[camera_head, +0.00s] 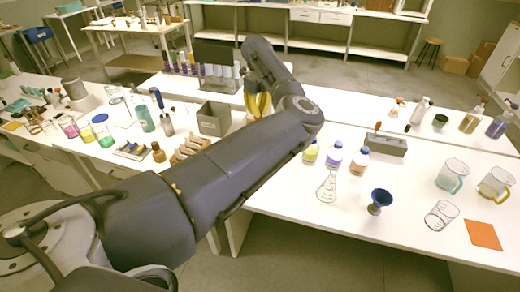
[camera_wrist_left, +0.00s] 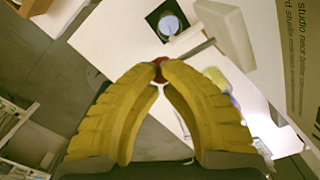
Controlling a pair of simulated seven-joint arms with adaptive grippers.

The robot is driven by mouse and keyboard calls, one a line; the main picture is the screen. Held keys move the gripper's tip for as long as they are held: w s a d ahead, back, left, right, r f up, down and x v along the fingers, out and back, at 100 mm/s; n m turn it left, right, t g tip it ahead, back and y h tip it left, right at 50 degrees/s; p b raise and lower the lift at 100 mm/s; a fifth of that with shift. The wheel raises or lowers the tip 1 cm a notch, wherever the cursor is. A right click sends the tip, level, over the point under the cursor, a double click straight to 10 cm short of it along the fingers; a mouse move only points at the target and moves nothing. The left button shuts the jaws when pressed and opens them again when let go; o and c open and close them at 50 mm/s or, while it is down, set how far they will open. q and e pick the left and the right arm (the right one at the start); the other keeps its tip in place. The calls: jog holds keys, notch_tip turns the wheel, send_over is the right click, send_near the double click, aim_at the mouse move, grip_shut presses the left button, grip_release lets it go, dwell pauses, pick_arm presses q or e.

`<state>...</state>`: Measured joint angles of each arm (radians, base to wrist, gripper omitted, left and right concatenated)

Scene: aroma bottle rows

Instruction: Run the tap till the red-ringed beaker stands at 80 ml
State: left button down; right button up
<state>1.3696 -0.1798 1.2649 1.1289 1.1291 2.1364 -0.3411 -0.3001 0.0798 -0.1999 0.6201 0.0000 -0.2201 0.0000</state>
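My left gripper (camera_head: 258,104) has yellow fingers and is partly hidden behind its own arm in the head view. In the left wrist view its fingertips (camera_wrist_left: 159,65) are together at a small dark-red rounded piece (camera_wrist_left: 161,61), perhaps a tap knob. I cannot tell whether they grip it or only touch it. A white block-like fixture (camera_wrist_left: 229,36), perhaps the tap, stands beside it. A round vessel (camera_wrist_left: 168,24) with a pale blue inside sits on a dark square beyond the fingertips; I see no clear red ring or level marks. My right gripper is out of view.
Blue-capped bottles (camera_head: 334,156), a flask (camera_head: 327,186) and a blue funnel (camera_head: 380,200) stand right of my arm. Jugs (camera_head: 452,176) and an orange mat (camera_head: 484,234) are farther right. Coloured beakers (camera_head: 103,132) and a grey bin (camera_head: 213,119) are left.

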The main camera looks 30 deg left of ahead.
pick_arm(q)
notch_tip(320, 180, up, 9)
jog(key=shift+r, duration=0.2)
dwell(0.5)
